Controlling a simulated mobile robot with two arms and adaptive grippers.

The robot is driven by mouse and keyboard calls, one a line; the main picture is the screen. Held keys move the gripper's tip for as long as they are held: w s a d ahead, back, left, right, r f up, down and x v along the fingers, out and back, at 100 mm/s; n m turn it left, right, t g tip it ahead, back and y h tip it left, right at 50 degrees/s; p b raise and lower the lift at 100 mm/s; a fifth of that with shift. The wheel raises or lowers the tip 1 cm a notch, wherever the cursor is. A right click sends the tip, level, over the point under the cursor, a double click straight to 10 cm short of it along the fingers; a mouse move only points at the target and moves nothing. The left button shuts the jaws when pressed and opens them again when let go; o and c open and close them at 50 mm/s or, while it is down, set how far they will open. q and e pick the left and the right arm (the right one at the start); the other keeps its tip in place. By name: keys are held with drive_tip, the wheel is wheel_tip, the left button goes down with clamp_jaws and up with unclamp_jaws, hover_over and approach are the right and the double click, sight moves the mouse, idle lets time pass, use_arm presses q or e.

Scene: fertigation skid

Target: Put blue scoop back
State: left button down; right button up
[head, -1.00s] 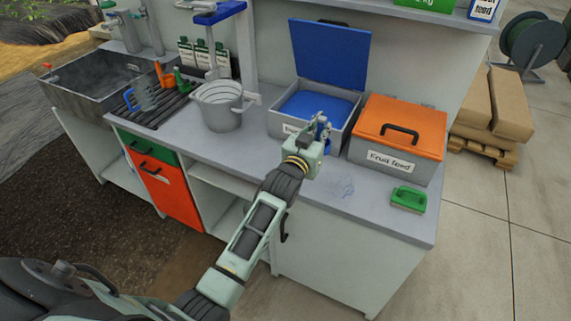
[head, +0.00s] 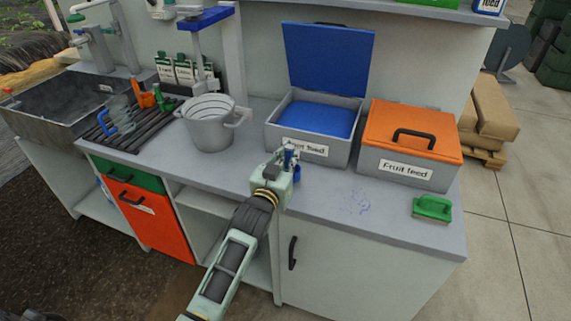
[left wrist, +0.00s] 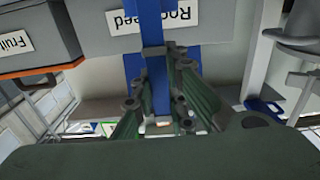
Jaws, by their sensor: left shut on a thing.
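My left gripper (head: 285,163) is shut on the blue scoop (head: 289,157), in front of the left part of the root feed box. In the left wrist view the blue scoop (left wrist: 158,92) shows as an upright blue strip between the fingers (left wrist: 164,58). Its bowl cannot be made out. The grey root feed box (head: 330,161) stands open, its blue lid (head: 330,62) raised at the back and blue feed (head: 318,117) inside. Its label (left wrist: 159,16) shows behind the scoop in the left wrist view. My right gripper is not in view.
The fruit feed box (head: 398,177), with a shut orange lid, stands to the right. A green brush (head: 432,208) lies near the right edge, with blue specks (head: 356,203) left of it. A grey jug (head: 210,130), a black drying rack (head: 136,131) and a sink (head: 50,115) are left.

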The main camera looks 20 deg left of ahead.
use_arm(q)
drive_tip(key=shift+f+b, duration=0.35)
drive_tip(key=shift+f, duration=0.55)
drive_tip(key=shift+w+a+f, duration=0.1)
drive_tip(key=shift+w+f, duration=0.05)
drive_tip(key=shift+w, duration=0.05)
drive_tip(key=shift+a, duration=0.1)
drive_tip(key=shift+s, duration=0.15)
drive_tip(key=c, duration=2.1)
unclamp_jaws()
drive_tip(key=o, duration=0.3)
drive_tip(key=shift+f, duration=0.1)
drive_tip(key=shift+o, duration=0.2)
drive_tip(key=shift+r, duration=0.35)
drive_tip(key=s, duration=1.2)
drive_tip(key=shift+a, duration=0.2)
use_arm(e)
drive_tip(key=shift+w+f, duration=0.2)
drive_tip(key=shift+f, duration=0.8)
use_arm(q)
drive_tip(key=shift+f, duration=0.15)
